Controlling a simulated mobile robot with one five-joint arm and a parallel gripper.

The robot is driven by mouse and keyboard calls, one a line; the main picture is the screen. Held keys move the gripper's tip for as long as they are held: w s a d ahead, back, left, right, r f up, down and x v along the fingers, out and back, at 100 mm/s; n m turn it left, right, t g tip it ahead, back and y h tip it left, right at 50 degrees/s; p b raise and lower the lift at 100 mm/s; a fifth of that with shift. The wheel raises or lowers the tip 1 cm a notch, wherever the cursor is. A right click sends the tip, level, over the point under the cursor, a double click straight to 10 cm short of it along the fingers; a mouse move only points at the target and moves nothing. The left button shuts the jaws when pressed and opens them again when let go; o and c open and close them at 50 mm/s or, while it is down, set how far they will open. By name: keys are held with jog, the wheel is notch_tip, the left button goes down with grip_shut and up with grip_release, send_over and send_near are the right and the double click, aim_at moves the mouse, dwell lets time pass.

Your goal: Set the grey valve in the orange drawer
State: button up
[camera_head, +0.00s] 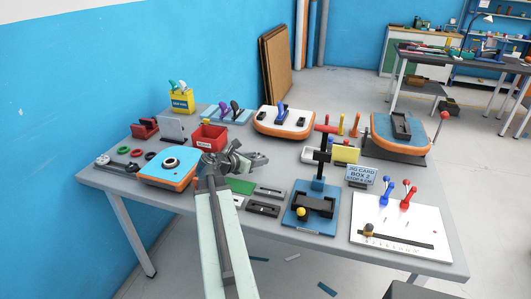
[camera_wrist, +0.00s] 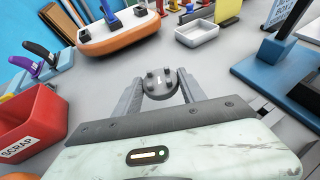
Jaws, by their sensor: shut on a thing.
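My gripper (camera_head: 240,158) is above the middle left part of the grey workbench (camera_head: 265,219). In the wrist view my gripper (camera_wrist: 160,88) is shut on a small round dark grey part with several short studs, which looks like the grey valve (camera_wrist: 160,82). The valve sits between the two fingertips. In the head view I cannot tell it from the grey gripper. I cannot make out an orange drawer in either view.
A red SCRAP bin (camera_head: 209,138) stands just behind my gripper, and is also at left in the wrist view (camera_wrist: 28,125). Orange-rimmed boards stand at left (camera_head: 150,172), back (camera_head: 270,125) and right (camera_head: 385,143). A blue jig (camera_head: 300,219) and white lever panel (camera_head: 370,212) are at right.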

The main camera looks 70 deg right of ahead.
jog(key=d, duration=0.3)
jog(key=w+d, duration=0.1)
jog(key=d, duration=0.2)
jog(key=d+f, duration=0.1)
jog(key=d, duration=0.2)
jog(key=shift+w+d+b, duration=0.15)
jog(key=shift+d+b, duration=0.05)
jog(key=shift+b, duration=0.2)
jog(key=shift+d, duration=0.6)
notch_tip(320, 180, down, 4)
jog(key=b, duration=0.4)
jog(key=shift+a+r, duration=0.1)
jog(key=shift+r, duration=0.15)
jog(key=shift+w+f, duration=0.1)
jog(key=shift+f, duration=0.15)
jog(key=o, duration=1.3)
jog(key=shift+r, duration=0.1)
jog(key=shift+o, duration=0.2)
jog(key=shift+r, duration=0.1)
